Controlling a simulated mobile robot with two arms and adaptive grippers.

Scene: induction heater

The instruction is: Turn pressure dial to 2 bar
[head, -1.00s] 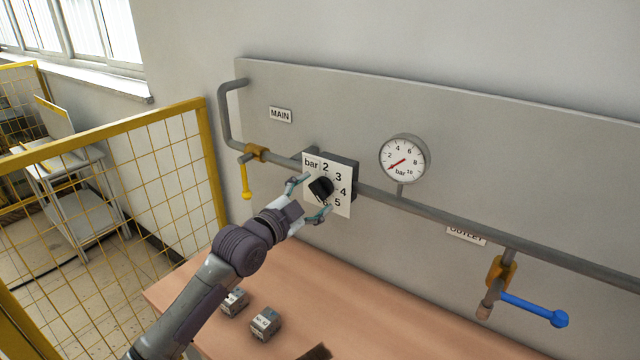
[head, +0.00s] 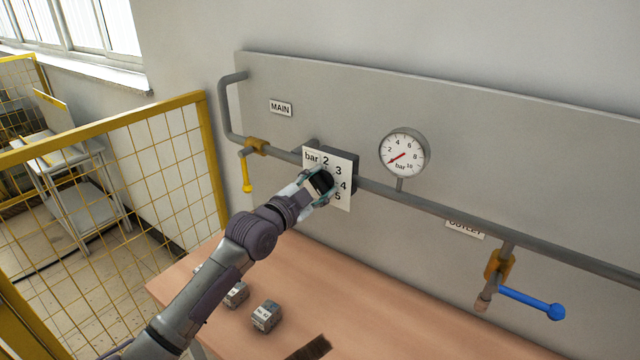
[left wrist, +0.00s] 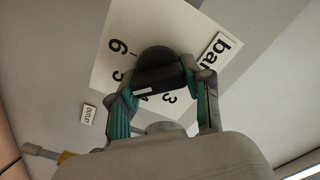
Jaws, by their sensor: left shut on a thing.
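The pressure dial is a black knob (head: 320,183) on a white plate (head: 342,166) marked "bar" with numbers around it, set on the pipe. My left gripper (head: 318,187) has its fingers on both sides of the knob and is shut on it. The left wrist view shows the black knob (left wrist: 158,76) between the two green-padded fingers. The fingers hide part of the scale, and I cannot tell which number the knob points to. The round gauge (head: 404,154) has a red needle at the low end, near 0. My right gripper is not in view.
A yellow-handled valve (head: 247,172) is left of the dial and a blue-handled valve (head: 532,303) is at the right. Small grey blocks (head: 266,316) and a brown brush-like thing (head: 309,348) lie on the table (head: 380,300). A yellow mesh fence (head: 130,170) stands at left.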

